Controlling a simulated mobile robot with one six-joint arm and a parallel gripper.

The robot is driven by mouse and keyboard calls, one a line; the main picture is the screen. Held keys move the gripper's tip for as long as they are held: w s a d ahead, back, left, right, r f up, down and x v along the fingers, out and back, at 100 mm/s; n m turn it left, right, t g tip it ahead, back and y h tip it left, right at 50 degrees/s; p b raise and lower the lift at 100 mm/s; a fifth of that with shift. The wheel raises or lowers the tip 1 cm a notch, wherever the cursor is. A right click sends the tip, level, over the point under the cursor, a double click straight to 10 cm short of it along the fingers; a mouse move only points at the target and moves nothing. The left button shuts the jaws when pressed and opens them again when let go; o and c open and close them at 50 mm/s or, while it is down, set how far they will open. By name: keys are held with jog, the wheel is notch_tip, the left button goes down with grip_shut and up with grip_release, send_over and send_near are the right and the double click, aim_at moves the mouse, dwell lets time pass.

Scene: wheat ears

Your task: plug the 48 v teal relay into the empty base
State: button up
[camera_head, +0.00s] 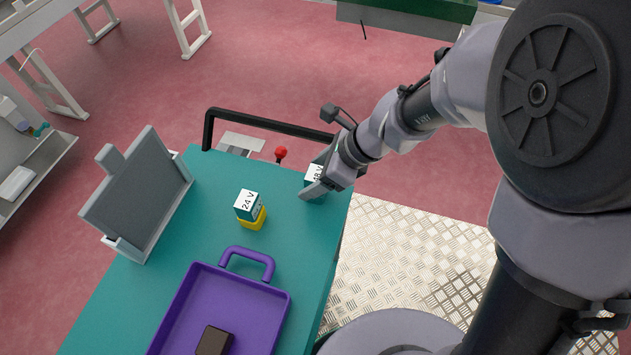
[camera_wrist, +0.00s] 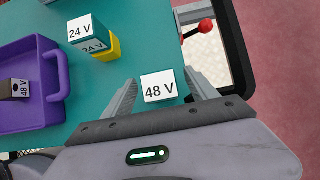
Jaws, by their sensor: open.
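The 48 V teal relay (camera_head: 314,182) is at the far right corner of the teal cart top, partly hidden by my gripper (camera_head: 317,177). In the wrist view its white "48 V" label (camera_wrist: 158,87) faces the camera. My gripper (camera_wrist: 161,78) is open, with one finger on each side of the relay and gaps visible. I cannot tell what is under the relay. A teal relay marked "24 V" (camera_head: 249,203) sits on a yellow base (camera_head: 252,219) to the left; both also show in the wrist view. I cannot make out an empty base.
A purple tray (camera_head: 282,309) with a raised handle stands at the front, holding a dark block (camera_head: 214,341) marked "48 V" in the wrist view. A grey panel stand (camera_head: 139,190) is at the left. A black rail and red knob (camera_head: 281,152) edge the cart's far side.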

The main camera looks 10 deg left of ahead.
grip_shut()
jog(key=shift+r, duration=0.1)
jog(key=shift+r, duration=0.25)
notch_tip(320, 180, up, 4)
jog(key=p, duration=0.3)
jog(key=shift+s+d+f, duration=0.1)
jog(key=shift+d+f, duration=0.05)
jog(key=shift+f, duration=0.05)
jog(key=s+d+r+b, duration=0.1)
jog(key=s+d+b, duration=0.1)
jog(key=s+d, duration=0.8)
jog(key=shift+s+d+r, duration=0.3)
jog(key=shift+d+r, duration=0.1)
jog(key=shift+d, duration=0.35)
